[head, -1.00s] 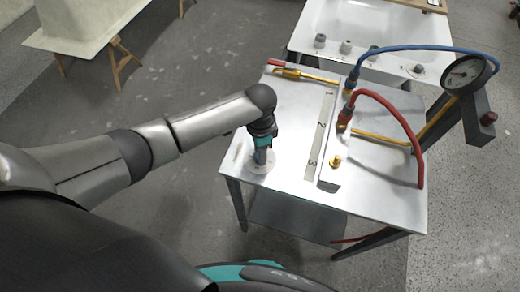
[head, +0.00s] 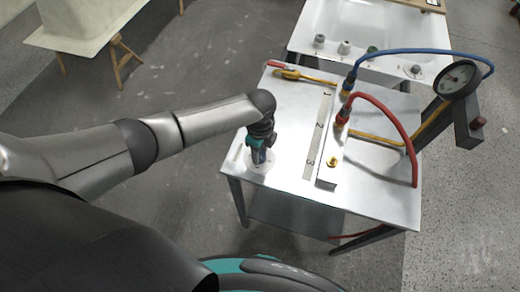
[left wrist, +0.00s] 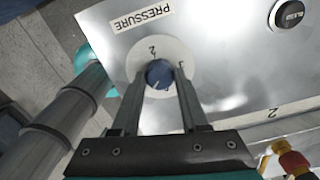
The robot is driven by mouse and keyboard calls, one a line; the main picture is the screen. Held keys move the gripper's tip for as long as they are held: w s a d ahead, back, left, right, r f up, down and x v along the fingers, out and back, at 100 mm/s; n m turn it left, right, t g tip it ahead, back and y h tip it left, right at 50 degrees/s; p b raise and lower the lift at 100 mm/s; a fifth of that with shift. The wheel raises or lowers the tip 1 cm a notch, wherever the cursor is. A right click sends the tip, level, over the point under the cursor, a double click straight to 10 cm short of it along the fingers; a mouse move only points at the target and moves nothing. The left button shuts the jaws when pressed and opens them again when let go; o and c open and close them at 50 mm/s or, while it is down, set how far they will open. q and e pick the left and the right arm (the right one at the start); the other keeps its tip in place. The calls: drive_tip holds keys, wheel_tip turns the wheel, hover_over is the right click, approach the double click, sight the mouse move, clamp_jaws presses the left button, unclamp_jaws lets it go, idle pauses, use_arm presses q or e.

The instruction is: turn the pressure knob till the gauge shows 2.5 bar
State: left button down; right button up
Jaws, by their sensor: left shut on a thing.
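The pressure knob (left wrist: 158,73) is blue and round, on a white dial plate (left wrist: 187,53) beside a PRESSURE label (left wrist: 141,18) in the left wrist view. A "2" shows above the knob. My left gripper (left wrist: 163,75) is shut on the knob, one finger on each side. In the head view my left gripper (head: 260,157) points down at the plate on the near left corner of the metal table and mostly hides the knob. My right gripper is out of view.
The metal table (head: 285,160) carries a numbered strip (head: 319,130), a blue hose (head: 410,51) and a red hose (head: 402,120). A round black button (left wrist: 290,13) is near the knob. A white tub (head: 340,20) stands behind.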

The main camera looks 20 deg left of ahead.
sight(261, 156)
use_arm(q)
drive_tip(key=shift+m, duration=0.6)
drive_tip(key=shift+c, duration=2.1)
unclamp_jaws()
drive_tip(key=shift+r, duration=0.1)
wheel_tip(261, 156, up, 15)
drive_tip(key=p, duration=0.2)
drive_tip(key=shift+d, duration=0.1)
